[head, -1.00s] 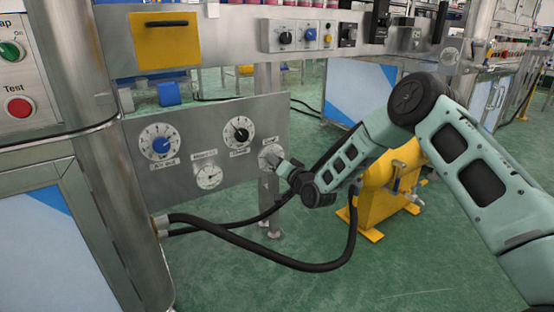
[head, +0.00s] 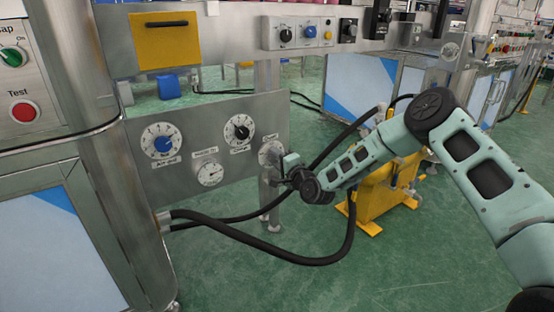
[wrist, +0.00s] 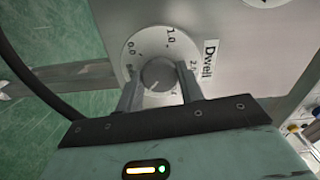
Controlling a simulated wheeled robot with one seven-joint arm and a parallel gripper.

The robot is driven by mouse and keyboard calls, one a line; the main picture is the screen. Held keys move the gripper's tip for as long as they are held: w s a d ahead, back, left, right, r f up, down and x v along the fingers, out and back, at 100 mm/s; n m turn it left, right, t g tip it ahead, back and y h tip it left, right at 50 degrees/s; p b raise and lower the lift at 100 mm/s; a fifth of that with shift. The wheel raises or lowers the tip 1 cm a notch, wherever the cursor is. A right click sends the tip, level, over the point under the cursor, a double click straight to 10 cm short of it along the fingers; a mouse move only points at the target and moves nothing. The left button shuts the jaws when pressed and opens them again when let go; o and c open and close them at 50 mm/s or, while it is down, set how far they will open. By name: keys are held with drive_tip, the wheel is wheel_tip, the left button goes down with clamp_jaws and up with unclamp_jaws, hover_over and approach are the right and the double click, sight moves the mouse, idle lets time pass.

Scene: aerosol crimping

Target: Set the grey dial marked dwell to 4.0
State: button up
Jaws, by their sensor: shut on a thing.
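The grey dwell dial (wrist: 158,74) sits on a round white scale plate marked Dwell, seen close up in the wrist view. The scale shows 0.0, 1.0 and part of 2.0. A pale mark on the knob points toward the bottom of the picture, slightly left; the numbers there are hidden by my gripper. My gripper (wrist: 160,92) is shut on the knob, one finger on each side. In the head view, the dwell scale plate (head: 269,150) is at the right end of the metal panel, partly covered by my gripper (head: 284,164).
Left of it on the panel are a black dial (head: 239,129), a blue dial (head: 162,142) and a white gauge (head: 209,174). Black hoses (head: 270,250) loop below. A control strip (head: 300,34) runs above. A yellow stand (head: 378,195) is behind my arm.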

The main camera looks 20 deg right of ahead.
drive_tip(key=shift+f, duration=0.1)
idle(0.4)
drive_tip(key=o, duration=1)
drive_tip(key=p+v, duration=0.5)
drive_tip(key=v, duration=1.2)
drive_tip(key=shift+s, duration=0.25)
